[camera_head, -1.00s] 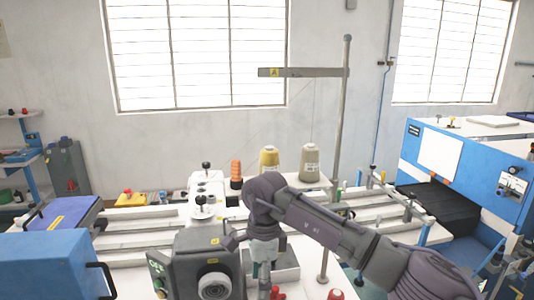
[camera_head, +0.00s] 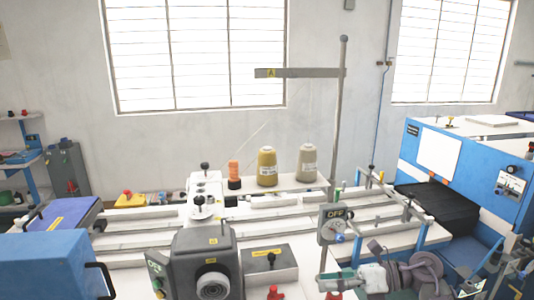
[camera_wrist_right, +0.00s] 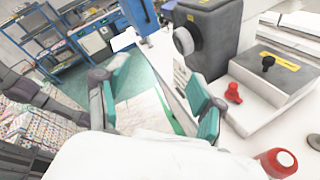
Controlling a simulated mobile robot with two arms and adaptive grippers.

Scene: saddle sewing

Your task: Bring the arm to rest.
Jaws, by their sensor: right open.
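My right arm (camera_head: 425,272) is low at the bottom right of the head view, folded in front of the table. Its gripper (camera_head: 335,281) has teal finger pads and points left. In the right wrist view, the two fingers (camera_wrist_right: 163,95) stand apart with nothing between them. Floor and a pale surface show beyond the gap. The gripper is to the right of the dark grey sewing machine head (camera_head: 208,262) and apart from it. My left gripper is out of view.
A grey box (camera_head: 284,272) with a black knob and a red knob (camera_wrist_right: 232,93) are near the machine. A grey switch box marked OFF (camera_head: 333,226) is just behind my gripper. A red-topped item (camera_wrist_right: 277,162) is close in the wrist view. Blue cabinets stand left and right.

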